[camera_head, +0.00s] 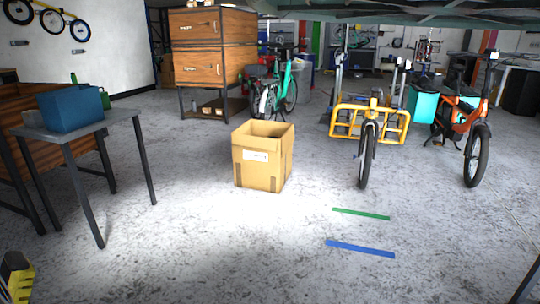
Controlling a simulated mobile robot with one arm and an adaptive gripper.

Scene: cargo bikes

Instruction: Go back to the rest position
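My gripper does not show clearly anywhere in the camera_head view, so I cannot see whether it is open or holds anything. A dark and yellow part is cut off at the bottom left corner, and I cannot tell what it is. No marker for a rest position can be made out.
An open cardboard box (262,170) stands on the floor at the middle. A grey table (80,131) with a blue bin (70,110) is at left. A yellow cargo bike (367,140) and an orange bike (465,125) stand at right. The front floor is clear, with green (361,214) and blue (360,249) strips.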

